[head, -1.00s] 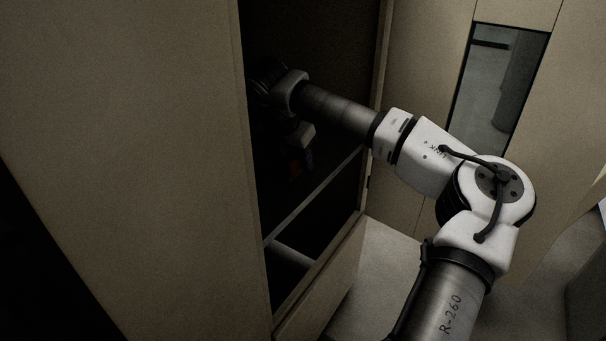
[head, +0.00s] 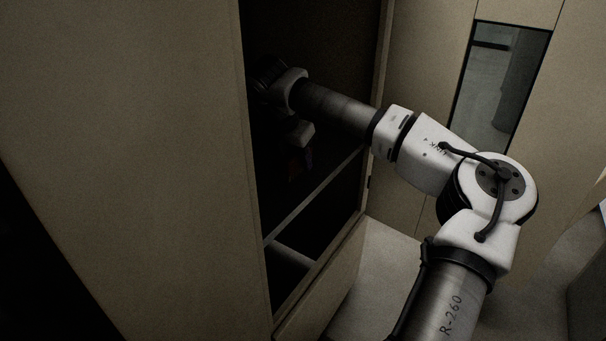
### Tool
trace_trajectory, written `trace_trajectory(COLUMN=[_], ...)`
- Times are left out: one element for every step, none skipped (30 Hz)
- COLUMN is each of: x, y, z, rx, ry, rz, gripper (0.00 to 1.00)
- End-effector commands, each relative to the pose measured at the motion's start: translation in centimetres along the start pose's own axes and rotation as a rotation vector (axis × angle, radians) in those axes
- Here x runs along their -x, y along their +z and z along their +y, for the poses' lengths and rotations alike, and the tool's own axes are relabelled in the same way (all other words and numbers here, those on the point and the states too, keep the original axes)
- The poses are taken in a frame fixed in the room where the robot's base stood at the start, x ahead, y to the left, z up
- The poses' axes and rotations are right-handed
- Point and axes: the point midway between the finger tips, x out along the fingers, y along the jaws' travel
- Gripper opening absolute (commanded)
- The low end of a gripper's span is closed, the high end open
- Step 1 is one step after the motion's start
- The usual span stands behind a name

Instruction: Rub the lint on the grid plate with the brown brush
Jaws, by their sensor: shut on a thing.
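My gripper (head: 298,168) is inside the dark opening of the tall beige cabinet, below the white wrist link, and shows only dimly. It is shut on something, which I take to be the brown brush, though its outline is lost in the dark. A faint dark reddish patch shows near the fingers. I cannot make out the grid plate or the lint in the dark interior, nor whether the brush touches anything.
The cabinet's beige side wall (head: 130,150) closes off the left of the opening. A pale bar (head: 312,200) crosses the opening below my gripper. A low beige panel (head: 325,290) stands at its lower front. A narrow window (head: 500,85) is at right.

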Motion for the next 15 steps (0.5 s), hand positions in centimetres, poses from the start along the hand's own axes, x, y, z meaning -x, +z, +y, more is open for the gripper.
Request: trace_trajectory(x=[0.0,0.0,0.0,0.0,0.0,0.0,0.0,0.0,0.0,-0.1,-0.1,-0.2,-0.2,-0.3,-0.3], y=[-0.1,0.0,0.0,0.0,0.0,0.0,0.0,0.0,0.0,0.1,0.1,0.1,0.1,0.1,0.1], z=[0.0,0.0,0.0,0.0,0.0,0.0,0.0,0.0,-0.1,-0.3,-0.5,-0.8,-1.2,-1.5,-2.0], rx=[0.001,0.001,0.001,0.001,0.001,0.0,0.0,0.0,-0.001,-0.001,-0.002,-0.002,-0.003,-0.003,-0.002], ry=[0.0,0.0,0.0,0.0,0.0,0.0,0.0,0.0,0.0,-0.001,-0.001,-0.001,-0.001,-0.002,-0.002], rz=[0.001,0.001,0.001,0.0,0.0,0.0,0.0,0.0,-0.001,-0.001,-0.001,-0.002,-0.002,-0.003,-0.003], gripper=[0.15,0.15,0.15,0.15,0.15,0.15,0.15,0.15,0.15,0.15,0.15,0.15,0.15,0.15,0.15])
